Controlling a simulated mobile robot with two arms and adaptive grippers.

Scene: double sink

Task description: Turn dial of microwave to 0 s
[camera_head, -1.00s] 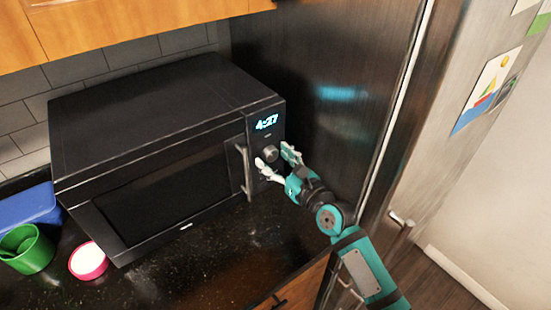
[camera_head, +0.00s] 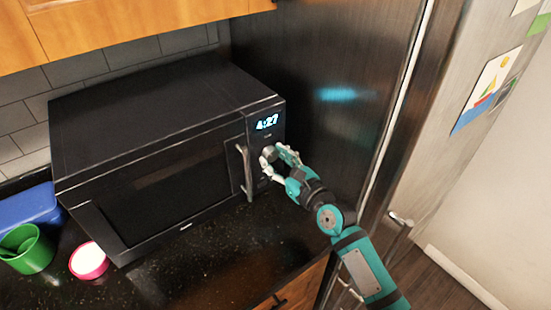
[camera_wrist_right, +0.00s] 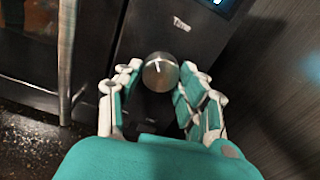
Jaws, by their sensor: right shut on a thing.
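The black microwave (camera_head: 150,150) stands on the dark counter with its door closed, and its display (camera_head: 267,122) reads 4:27. The round silver dial (camera_wrist_right: 160,73) sits below the "Time" label on the control panel, and its white pointer mark points roughly up in the right wrist view. In the head view, the dial is mostly hidden by the fingers. My right gripper (camera_head: 277,155) is at the panel with its fingers on both sides of the dial, shut on it; it also shows in the right wrist view (camera_wrist_right: 160,82). My left gripper is not in view.
The microwave's vertical handle (camera_head: 244,172) is just left of my right gripper. A dark fridge (camera_head: 320,80) stands close on the right. A green cup (camera_head: 27,250), a pink-rimmed round container (camera_head: 88,261) and a blue item (camera_head: 30,207) are at the left.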

